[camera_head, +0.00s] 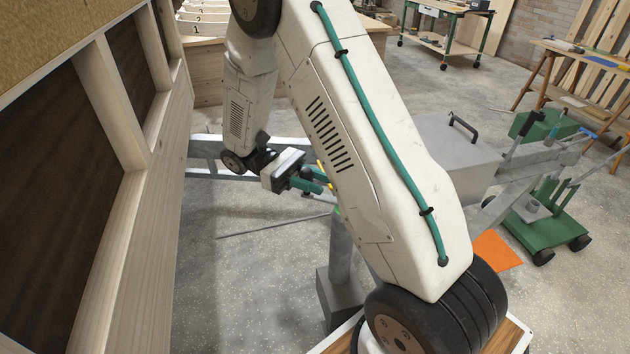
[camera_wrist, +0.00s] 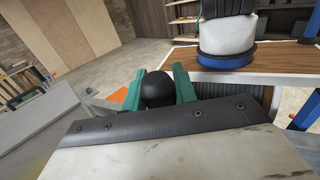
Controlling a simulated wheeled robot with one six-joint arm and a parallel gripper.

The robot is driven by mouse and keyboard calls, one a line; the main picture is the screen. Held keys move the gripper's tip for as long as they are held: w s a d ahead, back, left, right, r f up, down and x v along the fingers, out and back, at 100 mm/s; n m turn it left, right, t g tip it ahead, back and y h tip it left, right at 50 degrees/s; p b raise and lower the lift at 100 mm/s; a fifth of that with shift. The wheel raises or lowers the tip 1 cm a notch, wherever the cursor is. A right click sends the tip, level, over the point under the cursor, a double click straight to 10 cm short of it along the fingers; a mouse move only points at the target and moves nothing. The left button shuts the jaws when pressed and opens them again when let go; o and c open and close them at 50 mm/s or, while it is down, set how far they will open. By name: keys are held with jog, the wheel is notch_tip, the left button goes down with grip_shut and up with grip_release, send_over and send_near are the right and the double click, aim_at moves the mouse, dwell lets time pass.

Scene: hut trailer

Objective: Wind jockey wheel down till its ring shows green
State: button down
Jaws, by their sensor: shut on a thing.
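My gripper (camera_head: 312,181), with teal fingers, is low beside the grey metal frame, partly behind my arm in the head view. In the wrist view the fingers (camera_wrist: 158,88) stand on either side of a rounded black knob (camera_wrist: 157,89) and are shut on it. The crank below the knob is hidden by my gripper. A grey upright post (camera_head: 340,248) stands near the gripper, partly covered by my arm; I cannot tell whether it is part of the jockey wheel.
The timber-framed hut wall (camera_head: 135,200) runs close along the left. A grey metal box with a black handle (camera_head: 450,150) is right of my arm. An orange mat (camera_head: 496,250) and a green wheeled trolley (camera_head: 545,228) are at the right.

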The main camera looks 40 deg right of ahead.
jog(key=shift+w, duration=0.1)
jog(key=c, duration=1.1)
grip_release()
jog(key=shift+w, duration=0.1)
